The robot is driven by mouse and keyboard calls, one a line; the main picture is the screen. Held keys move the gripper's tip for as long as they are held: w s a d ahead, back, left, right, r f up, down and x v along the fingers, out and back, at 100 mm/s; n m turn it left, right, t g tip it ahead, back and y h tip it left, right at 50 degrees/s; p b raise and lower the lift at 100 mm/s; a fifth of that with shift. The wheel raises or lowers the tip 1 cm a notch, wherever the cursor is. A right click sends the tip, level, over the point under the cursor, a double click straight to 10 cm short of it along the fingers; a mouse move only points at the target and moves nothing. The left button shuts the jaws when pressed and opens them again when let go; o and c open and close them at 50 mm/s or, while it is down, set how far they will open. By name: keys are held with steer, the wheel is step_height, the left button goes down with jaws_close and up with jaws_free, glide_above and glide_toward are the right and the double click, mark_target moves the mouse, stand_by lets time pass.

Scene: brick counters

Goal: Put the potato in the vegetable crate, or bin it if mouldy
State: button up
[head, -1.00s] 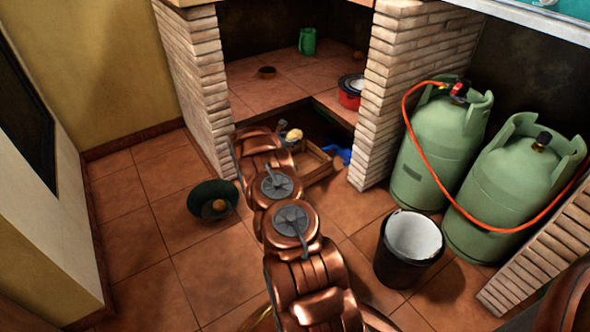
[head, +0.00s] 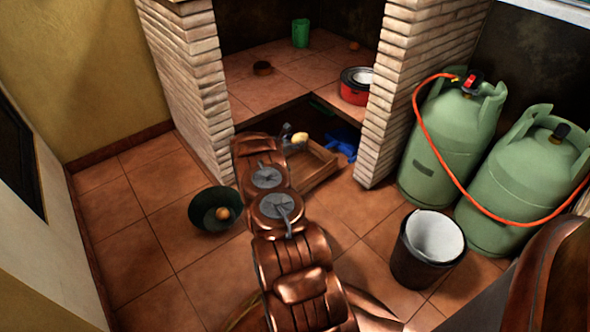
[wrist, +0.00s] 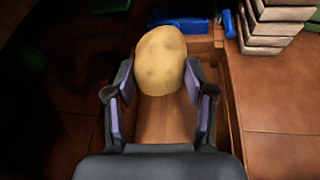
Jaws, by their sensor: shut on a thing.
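The potato (wrist: 160,62) is yellow-tan with faint darker specks. I see no clear mould on the side that shows; its other sides are hidden. My gripper (wrist: 160,88) is shut on it, one finger at each side. In the head view the potato (head: 300,139) shows just beyond my gripper (head: 291,136), above the wooden crate (head: 320,172) in the recess under the counter. The crate's bare floor (wrist: 165,130) shows below the potato in the wrist view. The black bin (head: 407,265) with a white liner stands on the floor to the right.
Brick pillars (head: 190,85) and (head: 385,100) flank the recess. A blue object (head: 342,142) lies behind the crate. A dark green bowl (head: 203,211) with a round orange-brown item is on the floor at left. Two green gas cylinders (head: 450,150) stand at right.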

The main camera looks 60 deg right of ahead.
steer(key=f+b, duration=0.1)
steer(key=f, duration=0.1)
steer(key=f+b, duration=0.1)
steer(key=f, duration=0.2)
steer(key=shift+s+d+f+b, duration=0.1)
steer(key=shift+s+b, duration=0.1)
steer(key=shift+b, duration=0.1)
steer(key=o, duration=1.3)
steer(key=v, duration=1.2)
